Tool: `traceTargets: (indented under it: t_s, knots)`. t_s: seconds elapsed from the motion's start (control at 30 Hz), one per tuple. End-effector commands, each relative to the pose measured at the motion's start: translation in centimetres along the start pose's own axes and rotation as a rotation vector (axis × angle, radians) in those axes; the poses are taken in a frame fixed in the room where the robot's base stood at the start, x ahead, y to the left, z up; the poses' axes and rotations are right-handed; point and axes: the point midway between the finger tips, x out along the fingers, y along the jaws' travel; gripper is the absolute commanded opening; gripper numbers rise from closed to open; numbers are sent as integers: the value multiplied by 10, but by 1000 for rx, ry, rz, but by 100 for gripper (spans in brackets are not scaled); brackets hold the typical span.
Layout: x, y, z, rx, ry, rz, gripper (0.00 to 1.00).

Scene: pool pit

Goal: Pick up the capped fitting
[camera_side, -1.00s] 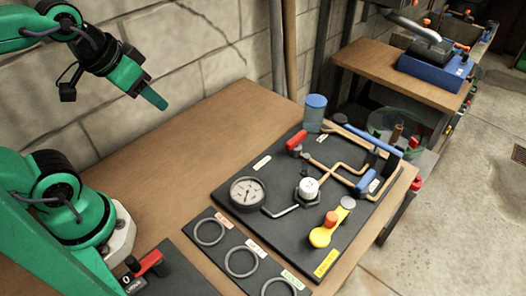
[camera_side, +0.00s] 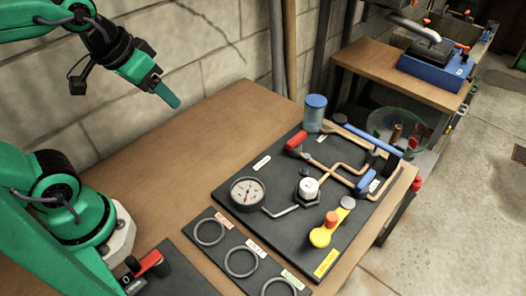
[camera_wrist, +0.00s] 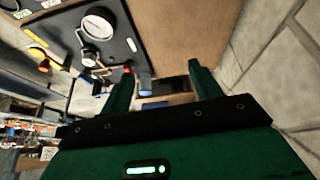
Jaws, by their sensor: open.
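A white-capped fitting (camera_side: 308,188) stands upright on the dark panel (camera_side: 262,222) in the side view, between the gauge and the copper pipes; it appears to be the capped fitting. It also shows in the wrist view (camera_wrist: 89,59), left of my fingers. My gripper (camera_side: 170,97) is high above the back left of the table, well apart from the fitting. In the wrist view my two green fingers are spread with nothing between them (camera_wrist: 160,78).
On the panel are a round gauge (camera_side: 247,194), a red handle (camera_side: 296,141), a blue-capped jar (camera_side: 315,112), a yellow lever with an orange knob (camera_side: 322,235) and blue valves (camera_side: 366,182). A plate with rings (camera_side: 240,262) lies in front.

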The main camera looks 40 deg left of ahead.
Motion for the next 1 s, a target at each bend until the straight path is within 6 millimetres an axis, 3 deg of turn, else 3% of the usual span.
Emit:
traceTargets:
  t_s: [0.5, 1.0]
  knots:
    - [38, 65, -63, -153, -162, 34, 63]
    - [107, 157, -94, -297, -314, -8, 63]
